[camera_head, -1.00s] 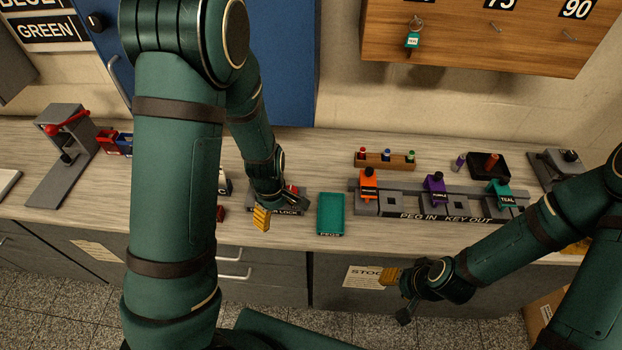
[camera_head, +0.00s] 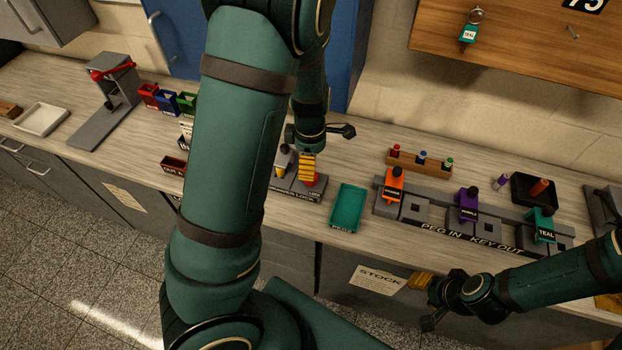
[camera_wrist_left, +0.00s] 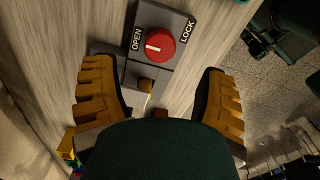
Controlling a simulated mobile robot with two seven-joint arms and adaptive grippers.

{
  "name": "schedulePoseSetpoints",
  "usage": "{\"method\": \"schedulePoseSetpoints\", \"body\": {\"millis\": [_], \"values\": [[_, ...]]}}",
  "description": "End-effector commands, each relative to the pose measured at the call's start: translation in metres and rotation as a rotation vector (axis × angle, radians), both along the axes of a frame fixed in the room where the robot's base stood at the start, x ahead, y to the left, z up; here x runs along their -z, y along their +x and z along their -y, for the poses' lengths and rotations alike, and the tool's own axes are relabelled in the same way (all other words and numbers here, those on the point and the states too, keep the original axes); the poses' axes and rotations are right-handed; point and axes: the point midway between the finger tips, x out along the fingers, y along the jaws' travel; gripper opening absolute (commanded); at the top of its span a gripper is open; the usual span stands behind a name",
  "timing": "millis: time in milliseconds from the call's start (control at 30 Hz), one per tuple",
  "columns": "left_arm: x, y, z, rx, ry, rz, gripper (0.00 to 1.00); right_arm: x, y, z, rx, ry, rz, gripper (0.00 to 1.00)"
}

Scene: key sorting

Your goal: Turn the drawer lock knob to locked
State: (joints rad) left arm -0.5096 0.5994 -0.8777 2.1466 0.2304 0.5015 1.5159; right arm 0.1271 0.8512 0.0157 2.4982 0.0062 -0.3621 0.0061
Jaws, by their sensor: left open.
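The red lock knob (camera_wrist_left: 160,44) sits on a grey block (camera_wrist_left: 176,19) marked OPEN and LOCK. Its white mark lies on the side toward OPEN. In the head view the drawer lock block (camera_head: 285,188) is on the counter, and the knob is partly hidden by my left gripper (camera_head: 308,165). In the left wrist view my left gripper (camera_wrist_left: 160,98) is open and empty, its yellow-padded fingers apart. The knob is ahead of the gap between them, with no visible contact. My right gripper (camera_head: 422,302) is open and empty in front of the counter.
A teal tray (camera_head: 361,188) stands just right of the lock. Further right are the key-peg rail (camera_head: 450,235) and a small wooden peg rack (camera_head: 420,168). Small coloured bins (camera_head: 168,100) stand left of my arm.

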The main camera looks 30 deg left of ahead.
Motion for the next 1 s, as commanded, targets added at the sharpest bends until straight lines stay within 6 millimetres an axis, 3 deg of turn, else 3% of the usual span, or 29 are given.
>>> {"method": "schedulePoseSetpoints", "body": {"millis": [100, 333, 800, 1000], "values": [[0.027, -0.001, 0.000, -0.001, 0.000, -0.003, 0.73, 0.012, -0.003, 0.000, -0.005, 0.002, -0.007, 0.47], [0.057, -0.001, 0.000, 0.000, -0.001, -0.002, 0.73, 0.023, -0.007, -0.001, -0.012, 0.004, -0.016, 0.47], [0.066, 0.000, 0.000, 0.001, 0.000, 0.000, 0.74, 0.025, -0.008, -0.001, -0.014, 0.004, -0.019, 0.47], [0.066, 0.000, 0.000, 0.001, 0.000, 0.000, 0.04, 0.025, -0.008, -0.001, -0.014, 0.004, -0.019, 0.47]]}}
